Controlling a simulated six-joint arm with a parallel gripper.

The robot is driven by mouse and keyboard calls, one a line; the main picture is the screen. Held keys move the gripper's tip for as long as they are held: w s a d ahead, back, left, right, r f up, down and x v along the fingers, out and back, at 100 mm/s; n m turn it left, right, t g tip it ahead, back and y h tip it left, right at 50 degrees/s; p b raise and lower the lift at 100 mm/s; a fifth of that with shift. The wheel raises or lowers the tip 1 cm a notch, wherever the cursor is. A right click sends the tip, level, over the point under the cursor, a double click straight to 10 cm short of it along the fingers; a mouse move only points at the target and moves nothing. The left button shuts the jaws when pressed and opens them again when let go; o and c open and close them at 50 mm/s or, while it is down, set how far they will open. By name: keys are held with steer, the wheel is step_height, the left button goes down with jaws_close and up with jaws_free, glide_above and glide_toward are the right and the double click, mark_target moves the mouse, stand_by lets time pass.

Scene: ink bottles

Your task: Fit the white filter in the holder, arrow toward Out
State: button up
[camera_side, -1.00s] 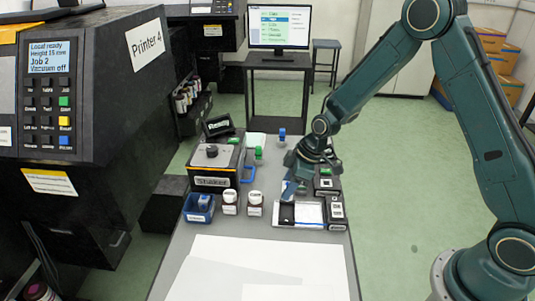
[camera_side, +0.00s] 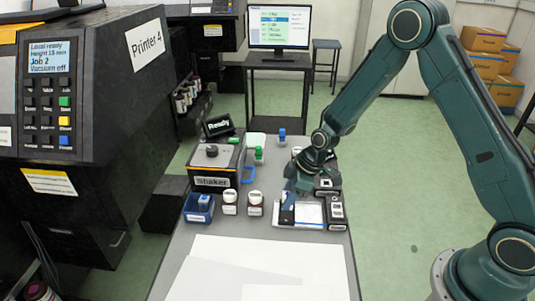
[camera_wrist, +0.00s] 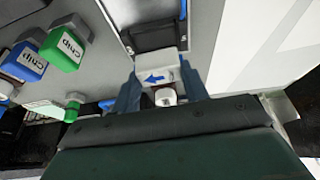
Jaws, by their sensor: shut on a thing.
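The white filter (camera_wrist: 160,75) shows in the wrist view with a blue arrow on its face pointing left. My gripper (camera_wrist: 163,88) is shut on it, one finger on each side. A dark, slot-like part (camera_wrist: 157,36) lies just beyond the filter, close to its far edge; I cannot tell if they touch. No Out label is readable, so I cannot tell which part is the holder. In the side view my gripper (camera_side: 289,196) is low over the left part of a white-and-black tray (camera_side: 312,213); the filter cannot be made out there.
Black units (camera_side: 336,211) stand right of the tray. Two white-capped bottles (camera_side: 255,204) and a blue bin (camera_side: 199,208) stand to its left, the shaker (camera_side: 213,165) behind them. White sheets (camera_side: 250,262) cover the front of the bench. Blue and green-topped items (camera_wrist: 62,50) show at left in the wrist view.

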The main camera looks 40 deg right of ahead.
steer(key=shift+f, duration=0.9)
steer(key=shift+f, duration=0.75)
stand_by(2.5)
steer(key=o, duration=1.5)
steer(key=shift+c, duration=0.2)
steer(key=shift+r, duration=0.1)
steer(key=shift+r, duration=3.4)
steer(key=shift+r, duration=0.1)
